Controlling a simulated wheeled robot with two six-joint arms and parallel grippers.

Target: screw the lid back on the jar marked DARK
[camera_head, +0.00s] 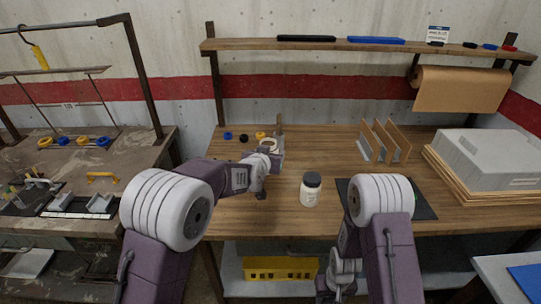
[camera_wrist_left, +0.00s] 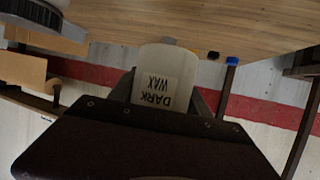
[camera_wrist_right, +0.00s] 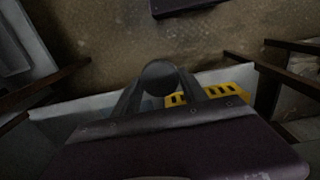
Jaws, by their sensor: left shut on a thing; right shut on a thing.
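The jar marked DARK (camera_wrist_left: 152,92) is pale, with a label reading DARK WAX. It is between the fingers of my left gripper (camera_wrist_left: 165,100), which is shut on it. Its top is hidden in the left wrist view. In the head view my left gripper (camera_head: 270,152) is over the table's back middle. My right gripper (camera_wrist_right: 160,95) is shut on a dark round lid (camera_wrist_right: 160,74). In the head view my right gripper is low, in front of the table edge, and the lid cannot be made out there.
Another white jar with a dark lid (camera_head: 311,190) stands upright on the wooden table (camera_head: 270,215), between my arms. A dark mat (camera_head: 422,210) lies partly behind my right arm. Wooden dividers (camera_head: 385,142) and a grey block (camera_head: 488,152) stand right. A yellow crate (camera_head: 281,268) is below.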

